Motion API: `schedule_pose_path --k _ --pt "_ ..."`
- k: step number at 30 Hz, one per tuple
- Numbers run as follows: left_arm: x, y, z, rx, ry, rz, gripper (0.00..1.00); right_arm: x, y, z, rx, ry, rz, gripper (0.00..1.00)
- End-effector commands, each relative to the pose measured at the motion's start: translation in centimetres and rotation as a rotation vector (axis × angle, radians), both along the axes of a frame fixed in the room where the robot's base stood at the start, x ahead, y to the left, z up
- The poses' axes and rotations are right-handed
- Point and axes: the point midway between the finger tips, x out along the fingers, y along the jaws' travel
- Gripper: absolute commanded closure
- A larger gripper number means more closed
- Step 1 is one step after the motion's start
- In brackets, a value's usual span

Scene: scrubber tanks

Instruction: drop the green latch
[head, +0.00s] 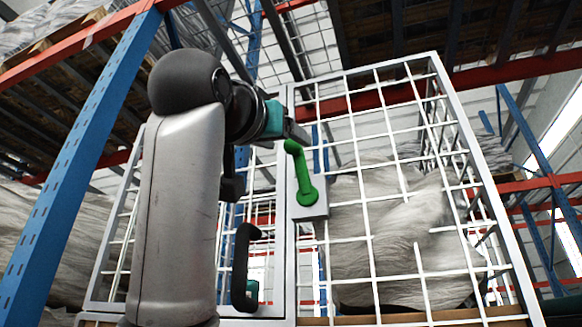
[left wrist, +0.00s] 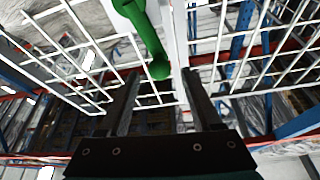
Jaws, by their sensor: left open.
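The green latch (head: 299,172) stands nearly upright on a pale plate (head: 314,210) on the cage frame. Its round pivot is at the bottom and its free end at the top. My left gripper (head: 299,136) is at the latch's upper end, just above it in the head view. In the left wrist view the latch (left wrist: 148,38) comes in from the top, and its rounded end lies between the tips of my open left gripper (left wrist: 161,76). I cannot tell whether a finger touches it. My right gripper is in neither view.
A white wire-mesh cage (head: 438,72) holds a wrapped grey load (head: 385,235) right of the latch. A black curved bar (head: 243,268) shows below and left of the latch. A blue rack post (head: 75,175) stands at the left, with orange beams overhead.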

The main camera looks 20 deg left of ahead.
Motion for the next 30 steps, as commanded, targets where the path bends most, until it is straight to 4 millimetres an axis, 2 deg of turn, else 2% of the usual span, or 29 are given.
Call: schedule_pose_path --k 1,7,19,30 --pt "0.9 -0.1 0.5 0.001 0.006 0.000 0.34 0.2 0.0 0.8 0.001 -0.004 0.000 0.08" --pt "2.8 -0.3 1.2 0.001 0.003 0.000 0.34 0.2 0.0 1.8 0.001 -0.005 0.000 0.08" --pt "3.3 -0.3 1.2 0.001 0.001 0.000 0.34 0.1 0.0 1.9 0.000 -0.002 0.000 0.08" --pt "3.3 -0.3 1.3 0.001 0.001 0.000 0.75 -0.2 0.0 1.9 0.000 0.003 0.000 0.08"
